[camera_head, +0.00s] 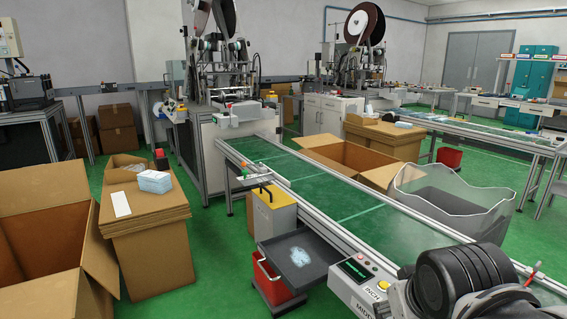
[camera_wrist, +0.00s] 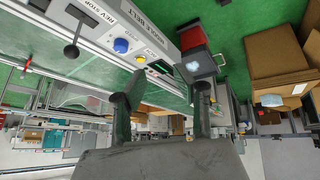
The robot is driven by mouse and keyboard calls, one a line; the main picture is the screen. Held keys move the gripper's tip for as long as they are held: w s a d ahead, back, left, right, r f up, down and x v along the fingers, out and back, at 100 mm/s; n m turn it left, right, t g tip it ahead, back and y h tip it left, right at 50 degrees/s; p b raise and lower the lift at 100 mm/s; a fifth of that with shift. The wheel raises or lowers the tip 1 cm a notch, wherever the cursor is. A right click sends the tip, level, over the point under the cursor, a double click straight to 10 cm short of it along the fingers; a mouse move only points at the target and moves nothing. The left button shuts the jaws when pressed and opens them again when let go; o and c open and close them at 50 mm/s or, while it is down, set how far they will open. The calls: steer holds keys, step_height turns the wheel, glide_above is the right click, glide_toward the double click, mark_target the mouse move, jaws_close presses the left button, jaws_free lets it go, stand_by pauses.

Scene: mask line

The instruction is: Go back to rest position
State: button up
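My gripper (camera_wrist: 162,92) shows in the wrist view, where the scene appears upside down. Its two dark fingers stand well apart with nothing held between them, so it is open and empty. It is in the air near the conveyor's control panel (camera_wrist: 110,32). In the head view, black, rounded parts of my arm fill the lower right corner, in front of the conveyor's near end. The gripper's fingers cannot be made out there.
A green conveyor (camera_head: 345,200) runs diagonally, with a control box (camera_head: 357,275) on its near side. A grey tray (camera_head: 298,262) and red bin (camera_head: 270,285) stand beside it. Open cardboard boxes (camera_head: 45,235) are at left, and a clear-bagged bin (camera_head: 450,195) is behind the conveyor.

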steer(key=s+r+p, duration=0.1)
steer(key=r+p, duration=0.7)
steer(key=p, duration=0.1)
steer(key=s+r+m+p, duration=0.1)
steer(key=s+r+p, duration=0.1)
steer(key=r+p, duration=0.7)
steer(key=shift+s+y, duration=0.3)
steer(key=shift+y, duration=0.1)
stand_by(0.5)
step_height(320, 180, down, 13)
steer(key=b, duration=1.3)
